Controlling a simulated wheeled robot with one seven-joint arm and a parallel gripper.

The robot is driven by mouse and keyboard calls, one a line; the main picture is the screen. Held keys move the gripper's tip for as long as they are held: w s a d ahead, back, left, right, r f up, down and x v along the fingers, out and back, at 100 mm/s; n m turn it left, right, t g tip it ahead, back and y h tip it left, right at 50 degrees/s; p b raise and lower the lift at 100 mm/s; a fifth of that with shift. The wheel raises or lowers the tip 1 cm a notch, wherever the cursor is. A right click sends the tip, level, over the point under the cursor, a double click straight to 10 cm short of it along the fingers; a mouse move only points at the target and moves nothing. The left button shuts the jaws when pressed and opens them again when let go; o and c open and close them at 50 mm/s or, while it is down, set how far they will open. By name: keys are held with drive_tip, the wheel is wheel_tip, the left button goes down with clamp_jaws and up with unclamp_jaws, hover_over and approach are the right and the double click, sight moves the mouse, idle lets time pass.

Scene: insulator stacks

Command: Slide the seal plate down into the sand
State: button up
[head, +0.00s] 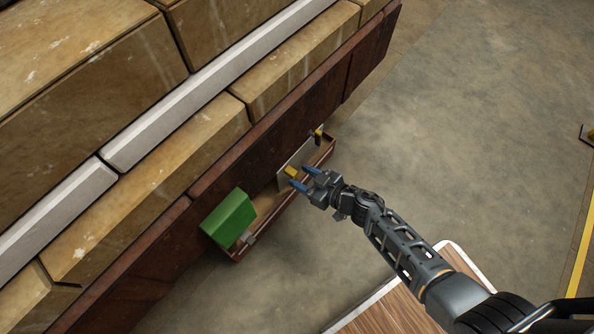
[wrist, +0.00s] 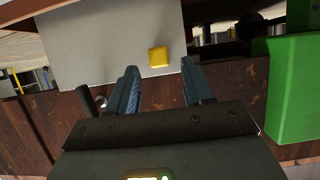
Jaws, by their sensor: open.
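The seal plate (head: 296,160) is a pale grey sheet standing on edge against the dark red-brown beam, with a yellow block-shaped handle (head: 291,171) on its face. In the wrist view the plate (wrist: 105,45) fills the upper middle, and its yellow handle (wrist: 158,57) lies ahead of the fingertips. The sand (head: 265,209) shows as a tan strip in a narrow trough under the plate. My gripper (head: 298,177) has blue fingers, open and empty, just short of the handle. In the wrist view my gripper (wrist: 160,70) has its fingertips spread, with the handle between their lines.
A green box (head: 230,217) sits at the near end of the narrow trough (head: 285,209); it also shows at right in the wrist view (wrist: 292,90). Brown stacked blocks (head: 150,170) rise behind the beam (head: 215,173).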

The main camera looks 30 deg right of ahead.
drive_tip(key=p+v, duration=0.1)
drive_tip(key=v, duration=0.4)
drive_tip(key=shift+p, duration=0.3)
